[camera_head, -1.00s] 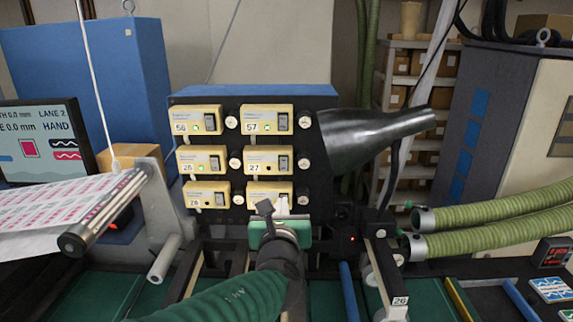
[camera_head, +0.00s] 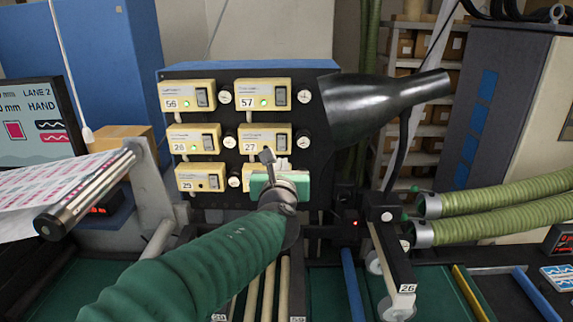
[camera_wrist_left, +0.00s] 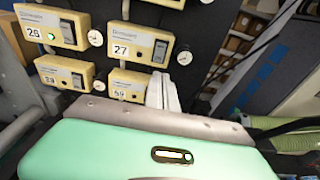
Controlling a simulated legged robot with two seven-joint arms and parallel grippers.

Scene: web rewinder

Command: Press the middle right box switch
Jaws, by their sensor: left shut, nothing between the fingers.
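The middle right box (camera_head: 246,134), yellow and labelled 27, is on the black panel in the right column. Its dark rocker switch (camera_wrist_left: 160,51) shows at the box's right end in the left wrist view. My left gripper (camera_head: 282,163) has its pale fingers shut and empty, pointing at the panel. The gripper's green body hides much of the lower right box.
Other yellow boxes, such as 56 (camera_head: 187,96), 57 (camera_head: 262,92) and 26 (camera_head: 193,141), surround it. Small round dials sit beside the boxes. A black funnel (camera_head: 375,110) juts out right of the panel. A printed web and roller (camera_head: 90,195) stand at the left.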

